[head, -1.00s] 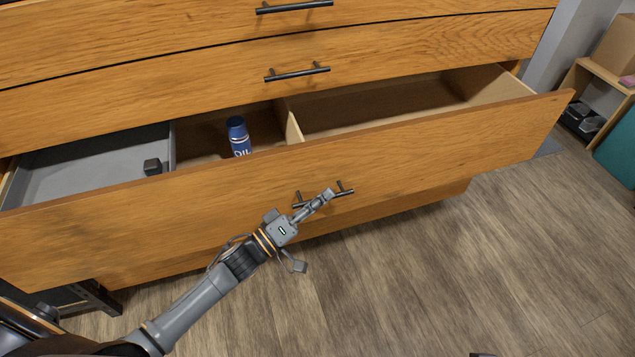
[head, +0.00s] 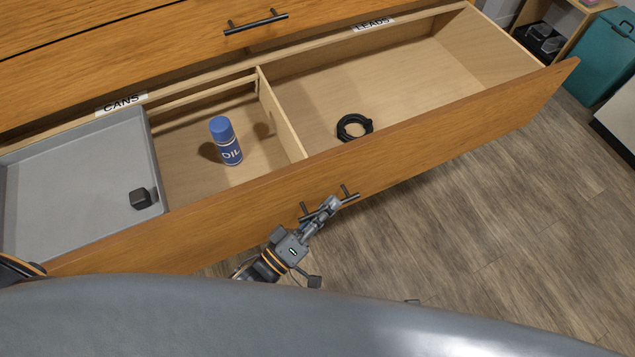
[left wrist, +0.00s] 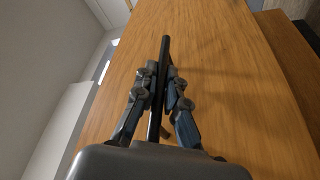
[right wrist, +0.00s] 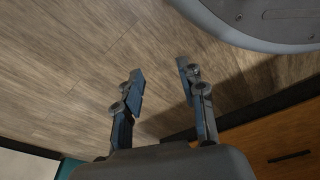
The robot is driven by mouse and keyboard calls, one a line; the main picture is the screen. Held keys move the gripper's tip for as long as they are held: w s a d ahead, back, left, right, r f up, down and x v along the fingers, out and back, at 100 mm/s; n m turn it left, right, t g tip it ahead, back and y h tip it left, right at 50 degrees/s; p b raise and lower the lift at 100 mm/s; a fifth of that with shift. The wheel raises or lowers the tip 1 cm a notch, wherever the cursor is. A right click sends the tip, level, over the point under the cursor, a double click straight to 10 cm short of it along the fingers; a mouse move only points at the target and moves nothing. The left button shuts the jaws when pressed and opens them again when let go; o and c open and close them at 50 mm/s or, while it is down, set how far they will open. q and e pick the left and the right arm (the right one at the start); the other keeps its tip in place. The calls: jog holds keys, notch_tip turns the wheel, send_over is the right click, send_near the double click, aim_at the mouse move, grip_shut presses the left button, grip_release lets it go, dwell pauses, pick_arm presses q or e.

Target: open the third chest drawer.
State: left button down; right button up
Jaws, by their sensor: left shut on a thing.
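The third chest drawer (head: 400,142) is pulled well out in the head view, and its inside shows. Its black bar handle (head: 349,197) is on the drawer front. My left gripper (head: 331,204) is shut on this handle. In the left wrist view the black bar (left wrist: 165,60) runs between the two fingers of the left gripper (left wrist: 162,88). My right gripper (right wrist: 160,82) shows only in the right wrist view, open and empty above the wood floor.
The drawer holds a blue oil can (head: 226,142), a grey tray (head: 80,170) with a small black block (head: 141,198), and a coiled black lead (head: 354,127). A divider (head: 279,112) separates compartments. A teal bin (head: 603,50) stands at the right. Floor (head: 480,200) is clear at right.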

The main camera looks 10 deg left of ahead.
pick_arm(q)
jog(key=shift+s+d+p, duration=0.2)
jog(key=shift+s+d, duration=0.4)
jog(key=shift+s, duration=0.3)
jog(key=shift+s+d+p, duration=0.15)
jog(key=shift+s+d, duration=0.4)
jog(key=shift+s, duration=0.3)
pick_arm(e)
jog(key=shift+s+d+f, duration=0.15)
jog(key=shift+s+f, duration=0.95)
pick_arm(q)
jog(key=shift+f, duration=0.1)
jog(key=c, duration=1.4)
grip_release()
jog(key=v, duration=1.2)
